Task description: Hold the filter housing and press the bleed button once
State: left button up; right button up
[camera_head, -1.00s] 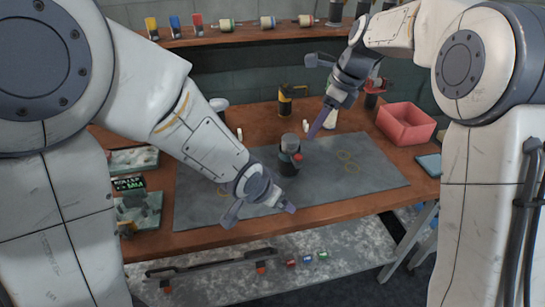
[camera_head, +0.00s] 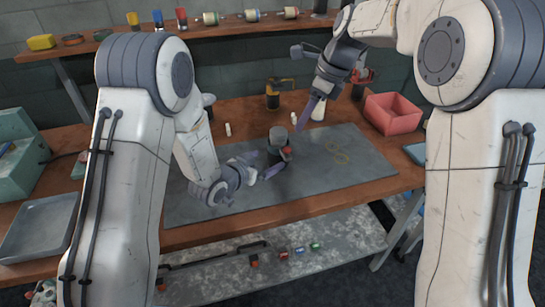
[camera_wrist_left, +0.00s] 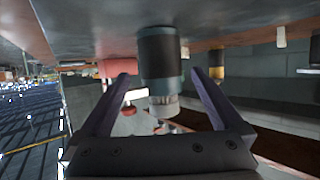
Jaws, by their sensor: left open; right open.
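The filter housing (camera_head: 278,143) stands upright on the grey mat, dark with a pale grey top. A red button-like part (camera_head: 287,150) sits on its near right side. My left gripper (camera_head: 270,164) is open, low beside the housing on its near left side. In the left wrist view the picture is turned over, and the housing (camera_wrist_left: 161,68) shows between the two spread fingers of the left gripper (camera_wrist_left: 157,90); I see no finger clearly touching it. My right gripper (camera_head: 302,122) is open and empty, pointing down above the mat, just right of and behind the housing.
A red bin (camera_head: 393,114) stands at the right. A yellow and black item (camera_head: 273,98) and small white pieces stand behind. A shelf (camera_head: 220,30) with spools runs along the back.

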aim_at(272, 157)
pick_arm(q)
jog(key=x, duration=0.7)
jog(key=shift+w+d+f, duration=0.1)
jog(key=shift+w+f, duration=0.05)
jog(key=shift+c, duration=0.3)
jog(key=c, duration=1)
jog(key=shift+c, duration=1.4)
pick_arm(e)
jog(key=shift+c, duration=0.9)
jog(key=shift+a, duration=0.1)
jog(key=c, duration=0.5)
jog(key=shift+w+a+f+n+g+h, duration=0.1)
jog(key=shift+a+n+g+h, duration=0.2)
jog(key=shift+a, duration=0.05)
grip_shut()
jog(key=shift+w+a+f+n+g+h, duration=0.2)
jog(key=shift+a+f+h, duration=0.35)
jog(key=shift+f, duration=0.55)
jog(key=shift+w+a+f+n+g+h, duration=0.15)
jog(key=shift+a+f+h, duration=0.35)
jog(key=shift+f, duration=0.55)
jog(key=shift+w+a+f+n+g+h, duration=0.1)
jog(key=shift+w+a+f+n+h, duration=0.3)
jog(key=shift+f, duration=0.7)
